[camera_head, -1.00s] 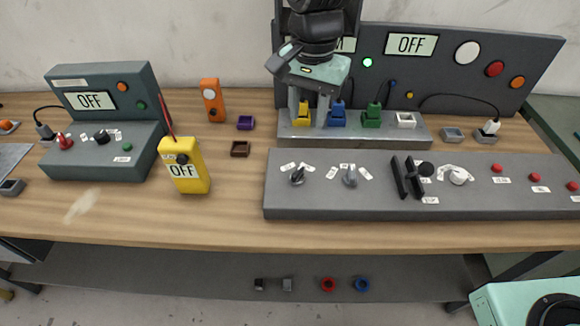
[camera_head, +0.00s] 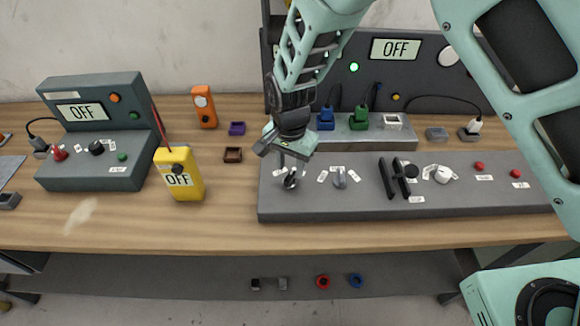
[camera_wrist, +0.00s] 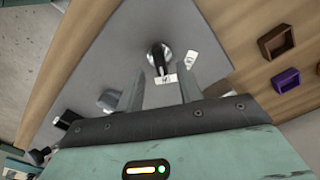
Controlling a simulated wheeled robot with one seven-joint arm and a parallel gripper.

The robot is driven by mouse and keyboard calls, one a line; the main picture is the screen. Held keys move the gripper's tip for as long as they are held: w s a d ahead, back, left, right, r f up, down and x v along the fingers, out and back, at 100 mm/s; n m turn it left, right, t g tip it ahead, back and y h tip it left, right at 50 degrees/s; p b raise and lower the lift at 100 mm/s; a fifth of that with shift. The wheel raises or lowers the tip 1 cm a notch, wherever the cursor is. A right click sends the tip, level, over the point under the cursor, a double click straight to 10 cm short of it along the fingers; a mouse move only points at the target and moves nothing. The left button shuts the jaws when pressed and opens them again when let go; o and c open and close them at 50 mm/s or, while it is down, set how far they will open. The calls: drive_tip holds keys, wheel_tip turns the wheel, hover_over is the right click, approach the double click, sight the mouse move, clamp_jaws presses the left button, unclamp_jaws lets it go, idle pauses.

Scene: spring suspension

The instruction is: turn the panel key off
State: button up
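The grey control panel (camera_head: 400,195) lies flat on the bench. At its left end stands a small dark switch (camera_head: 290,180) on a pale metal base, with small white labels beside it; I take it for the panel key, though its labels are unreadable. In the wrist view this switch (camera_wrist: 157,55) stands near the space between my fingertips. My gripper (camera_head: 291,163) hangs just above and behind it. In the wrist view my gripper (camera_wrist: 162,75) is open, with nothing held between its fingers. I cannot tell whether the fingers touch the switch.
A grey knob (camera_head: 340,178) sits right of the switch, then an upright black handle (camera_head: 394,178). A row of coloured plugs (camera_head: 359,118) stands behind. A yellow meter (camera_head: 180,172) stands to the left. The bench front (camera_head: 200,235) is clear.

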sight(289, 180)
drive_tip(key=shift+f, duration=1.35)
drive_tip(key=shift+c, duration=0.3)
clamp_jaws()
drive_tip(key=shift+n, duration=0.4)
drive_tip(key=n+b, duration=0.2)
drive_tip(key=n, duration=0.2)
drive_tip(key=shift+w+f+n, duration=0.1)
drive_tip(key=shift+n, duration=0.2)
drive_tip(key=n+b, duration=0.1)
drive_tip(key=n, duration=0.5)
drive_tip(key=shift+a+b, duration=0.2)
drive_tip(key=shift+b, duration=0.2)
drive_tip(key=shift+n, duration=0.4)
drive_tip(key=shift+o, duration=0.3)
unclamp_jaws()
